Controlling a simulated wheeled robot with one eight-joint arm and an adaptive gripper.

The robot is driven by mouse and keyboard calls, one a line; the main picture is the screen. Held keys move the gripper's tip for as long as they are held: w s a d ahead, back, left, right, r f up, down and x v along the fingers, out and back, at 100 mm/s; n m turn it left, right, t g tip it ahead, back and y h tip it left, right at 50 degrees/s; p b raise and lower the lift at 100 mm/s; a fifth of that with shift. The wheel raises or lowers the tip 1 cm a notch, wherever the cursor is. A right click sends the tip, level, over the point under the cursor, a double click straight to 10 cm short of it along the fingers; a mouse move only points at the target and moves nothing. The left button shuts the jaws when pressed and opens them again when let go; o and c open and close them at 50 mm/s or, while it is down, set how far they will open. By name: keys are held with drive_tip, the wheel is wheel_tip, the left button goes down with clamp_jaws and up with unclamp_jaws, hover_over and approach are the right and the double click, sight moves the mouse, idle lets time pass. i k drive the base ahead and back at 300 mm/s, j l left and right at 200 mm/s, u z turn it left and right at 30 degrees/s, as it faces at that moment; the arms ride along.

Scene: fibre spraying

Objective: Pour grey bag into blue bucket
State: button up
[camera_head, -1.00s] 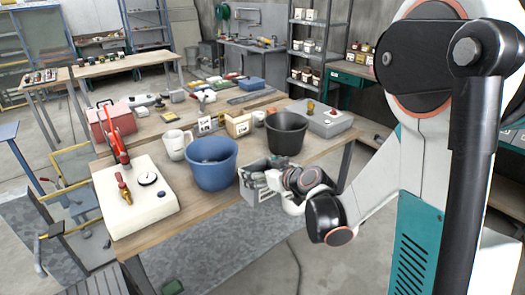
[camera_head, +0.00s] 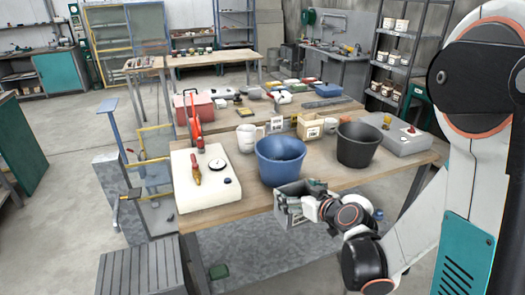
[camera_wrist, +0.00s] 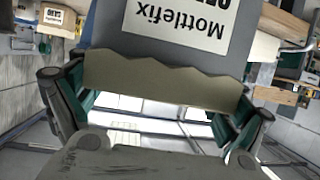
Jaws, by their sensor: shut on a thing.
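The grey bag (camera_head: 290,214) is held at the front edge of the table, just in front of the blue bucket (camera_head: 281,172) in the head view. In the wrist view the grey bag (camera_wrist: 262,18) fills the top middle, with an upside-down "Mottlefix" label and a ragged tan edge. My gripper (camera_head: 312,205) is shut on the bag from its right side. Its two fingers with green pads show left and right of the bag in the wrist view (camera_wrist: 158,105). The blue bucket stands upright on the table; its bottom inside is hard to make out.
A black bucket (camera_head: 357,150) stands right of the blue one. A grey case (camera_head: 405,138) lies at the table's right. Floor left of the table (camera_head: 70,200) is partly clear.

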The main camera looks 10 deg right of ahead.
sight(281, 158)
drive_tip(key=l+u, duration=0.75)
drive_tip(key=l, duration=0.3)
drive_tip(key=l+u, duration=0.1)
drive_tip(key=l, duration=0.7)
drive_tip(key=k+l, duration=0.1)
drive_tip(key=l, duration=0.65)
drive_tip(key=k+l+u, duration=0.15)
drive_tip(key=l, duration=0.65)
drive_tip(key=i, duration=0.05)
